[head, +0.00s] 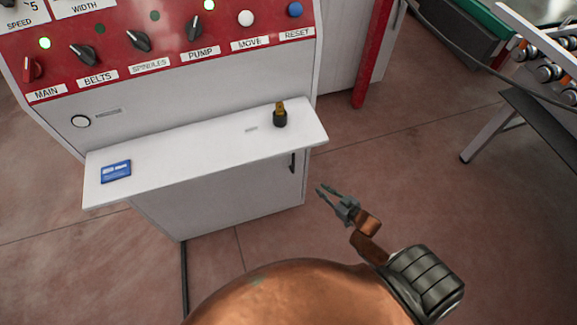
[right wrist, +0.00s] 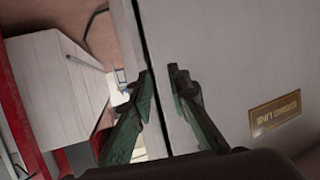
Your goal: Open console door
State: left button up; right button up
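The console door (head: 240,195) is the pale panel below the console's shelf, and it looks closed. Its dark upright handle (head: 291,162) is near the right edge, under the shelf. My right gripper (head: 322,190) is just right of the handle and slightly lower, with its fingers apart and nothing seen between them. In the right wrist view, the gripper (right wrist: 162,74) faces a pale panel (right wrist: 230,60) with a gold plate, and its fingers lie near the panel's edge. I cannot clearly pick out the handle there. My left gripper is not in view.
The shelf (head: 200,160) juts out over the door, bearing a blue card (head: 116,171) and a small dark, brass-topped object (head: 280,115). The red control panel (head: 150,45) is above. A roller rack (head: 545,70) stands at the right. Floor right of the console is clear.

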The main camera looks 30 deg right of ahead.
jog(key=w+a+r+n+t+y+b, duration=0.1)
jog(key=w+a+r+t+y+b, duration=0.15)
jog(key=w+r, duration=0.4)
pick_arm(q)
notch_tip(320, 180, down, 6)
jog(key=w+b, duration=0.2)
jog(key=b, duration=0.1)
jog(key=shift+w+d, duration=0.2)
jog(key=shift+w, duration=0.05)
pick_arm(e)
notch_tip(320, 180, up, 6)
jog(key=n+y, duration=0.1)
jog(key=y, duration=0.1)
send_over(293, 171)
jog(key=shift+w+d+f+t, duration=0.15)
jog(key=shift+w+d+t, duration=0.05)
jog(key=shift+w+t, duration=0.1)
jog(key=shift+c, duration=0.4)
grip_shut()
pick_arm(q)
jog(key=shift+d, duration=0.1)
